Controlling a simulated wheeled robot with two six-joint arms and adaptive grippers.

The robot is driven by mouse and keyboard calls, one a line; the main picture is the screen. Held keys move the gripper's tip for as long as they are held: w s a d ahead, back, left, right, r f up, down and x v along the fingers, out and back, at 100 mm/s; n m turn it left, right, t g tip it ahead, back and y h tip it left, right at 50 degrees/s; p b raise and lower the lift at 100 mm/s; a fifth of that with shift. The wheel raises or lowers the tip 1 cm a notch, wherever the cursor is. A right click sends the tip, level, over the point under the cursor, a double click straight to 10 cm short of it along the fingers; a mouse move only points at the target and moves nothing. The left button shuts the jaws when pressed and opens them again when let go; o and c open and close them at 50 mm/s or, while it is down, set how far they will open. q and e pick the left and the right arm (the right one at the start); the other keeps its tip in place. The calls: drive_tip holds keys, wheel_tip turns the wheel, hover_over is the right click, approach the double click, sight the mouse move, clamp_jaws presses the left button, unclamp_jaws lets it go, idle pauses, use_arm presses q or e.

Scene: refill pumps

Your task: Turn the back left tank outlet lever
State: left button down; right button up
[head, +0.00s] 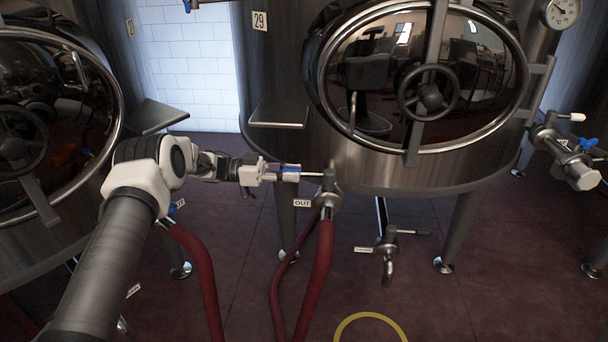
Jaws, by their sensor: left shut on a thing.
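The tank marked 29 (460,172) stands at the centre with a round glass door. Its outlet valve (328,198) sits low at the front, beside a white OUT label (302,203). The outlet lever (312,174) points left from the valve, roughly level. My left gripper (287,173) is shut on the lever's outer end, where a bit of blue shows between the fingers. The fingers hide part of the handle. My right gripper is not in view.
A red hose (322,262) hangs from the outlet valve. A drain valve (386,246) with its own lever is to the right. Another tank (95,150) stands at the left. A valve with a blue handle (588,144) juts out at the right. A yellow ring (370,316) lies on the floor.

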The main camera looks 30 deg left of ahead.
use_arm(q)
drive_tip(key=shift+w+r+g, duration=0.2)
drive_tip(key=shift+g, duration=0.1)
drive_tip(key=c, duration=1)
unclamp_jaws()
drive_tip(key=shift+f, duration=0.1)
drive_tip(key=shift+o, duration=0.2)
drive_tip(key=v, duration=1.2)
drive_tip(key=shift+f, duration=0.15)
